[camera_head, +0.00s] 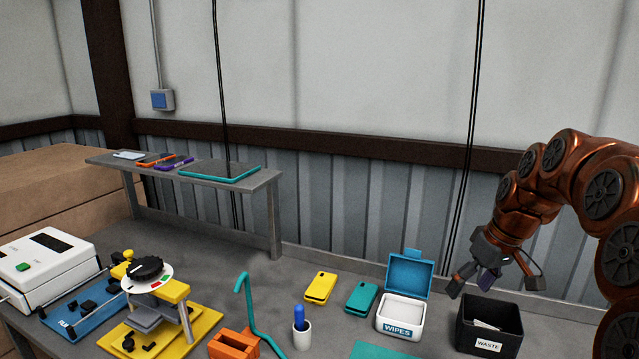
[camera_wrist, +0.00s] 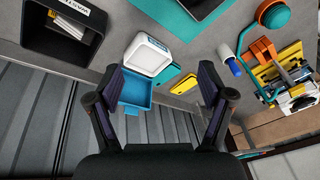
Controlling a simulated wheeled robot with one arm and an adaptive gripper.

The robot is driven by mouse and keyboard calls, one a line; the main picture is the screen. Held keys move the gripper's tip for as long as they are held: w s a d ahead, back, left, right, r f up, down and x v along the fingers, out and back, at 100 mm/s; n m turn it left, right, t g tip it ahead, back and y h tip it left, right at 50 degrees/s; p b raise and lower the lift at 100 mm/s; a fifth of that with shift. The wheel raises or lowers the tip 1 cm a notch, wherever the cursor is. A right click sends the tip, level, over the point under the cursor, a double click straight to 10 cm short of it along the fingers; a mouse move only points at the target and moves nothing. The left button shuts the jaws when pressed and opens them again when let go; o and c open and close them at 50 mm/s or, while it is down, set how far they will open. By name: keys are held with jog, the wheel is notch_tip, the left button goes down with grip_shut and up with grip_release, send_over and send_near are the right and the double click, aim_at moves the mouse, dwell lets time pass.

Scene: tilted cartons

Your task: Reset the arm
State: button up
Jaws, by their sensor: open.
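My gripper (camera_head: 494,283) is at the right in the head view, at the end of my copper-coloured arm, just above the black waste bin. In the wrist view my gripper (camera_wrist: 163,95) shows two dark fingers spread wide apart. Nothing is held between them. The open wipes box (camera_wrist: 146,58) with its blue lid (camera_wrist: 134,90) shows beyond and between the fingers. My arm is bent, with its wrist pointing down.
The black waste bin (camera_head: 489,322) holds some pale scraps. The white wipes box (camera_head: 401,316), yellow case (camera_head: 320,287), teal case (camera_head: 361,297) and a blue-handled tool in a cup (camera_head: 301,333) stand on the grey bench. A raised shelf (camera_head: 262,180) stands behind at left.

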jog(key=s+a+f+m+g, duration=0.1)
jog(key=s+a+f, duration=0.1)
jog(key=s+a, duration=0.45)
jog(key=s+a+f+g, duration=0.1)
jog(key=s+a, duration=0.3)
jog(key=s, duration=0.6)
jog(key=s+f+m, duration=0.1)
jog(key=s+f, duration=0.1)
jog(key=s, duration=0.3)
jog(key=s+f+m+g+h, duration=0.1)
jog(key=s+f, duration=0.1)
jog(key=s, duration=0.4)
jog(key=s+a+f+h, duration=0.1)
jog(key=s+f, duration=0.2)
jog(key=s, duration=0.3)
jog(key=shift+s+m+g, duration=0.2)
jog(key=shift+m+g, duration=0.2)
jog(key=shift+c, duration=0.2)
